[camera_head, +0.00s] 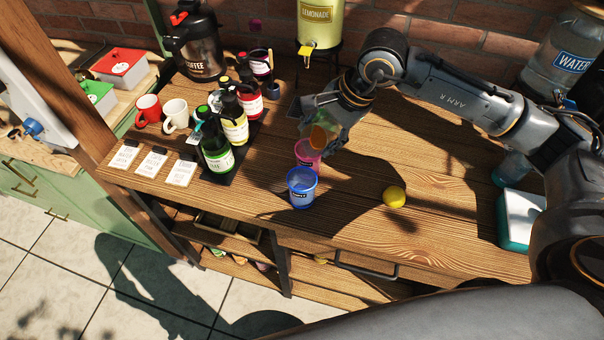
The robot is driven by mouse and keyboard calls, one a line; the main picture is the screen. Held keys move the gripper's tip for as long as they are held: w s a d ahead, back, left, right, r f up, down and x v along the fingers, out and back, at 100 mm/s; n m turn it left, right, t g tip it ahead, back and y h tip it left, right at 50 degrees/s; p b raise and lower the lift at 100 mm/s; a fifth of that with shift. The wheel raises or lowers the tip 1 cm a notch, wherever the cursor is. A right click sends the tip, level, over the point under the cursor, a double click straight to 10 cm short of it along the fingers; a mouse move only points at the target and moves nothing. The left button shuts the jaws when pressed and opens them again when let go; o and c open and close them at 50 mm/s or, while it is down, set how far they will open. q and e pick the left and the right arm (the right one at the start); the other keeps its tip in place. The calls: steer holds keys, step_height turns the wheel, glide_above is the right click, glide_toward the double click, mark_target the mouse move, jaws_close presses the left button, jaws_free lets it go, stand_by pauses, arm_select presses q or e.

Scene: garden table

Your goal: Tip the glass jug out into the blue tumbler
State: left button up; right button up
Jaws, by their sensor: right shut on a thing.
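The blue tumbler (301,188) stands upright near the front edge of the wooden table. A pink tumbler (306,152) stands just behind it. My right gripper (337,130) is shut on the glass jug (322,125), a clear vessel with orange liquid in it. The jug is behind the pink tumbler and partly overlaps it in the picture. The gripper fingers hide part of the jug, and its exact tilt is hard to tell. No stream of liquid shows. My left gripper is not in view.
A yellow lemon (394,197) lies right of the tumblers. Several bottles stand on a dark tray (218,178) to the left, near two mugs (175,114). A lemonade dispenser (320,22) stands behind. A white-and-teal box (521,220) is at right.

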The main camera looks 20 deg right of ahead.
mark_target(311, 149)
steer(key=shift+r, duration=0.1)
steer(key=shift+a, duration=0.1)
steer(key=b, duration=0.2)
steer(key=f+t+h+b, duration=0.1)
steer(key=shift+s+a+f+b, duration=0.2)
steer(key=shift+f+b, duration=0.05)
steer(key=shift+b, duration=0.1)
steer(key=shift+s+a+f+n+t+h+b, duration=0.4)
steer(key=shift+a+t+h+b, duration=0.15)
steer(key=shift+b, duration=0.65)
steer(key=shift+s, duration=0.1)
steer(key=shift+r, duration=0.15)
steer(key=shift+s+a+t+h+b, duration=0.1)
steer(key=shift+t+h+b, duration=0.15)
steer(key=shift+b, duration=0.25)
steer(key=shift+a+h+b, duration=0.1)
steer(key=shift+h+b, duration=0.2)
steer(key=shift+b, duration=0.35)
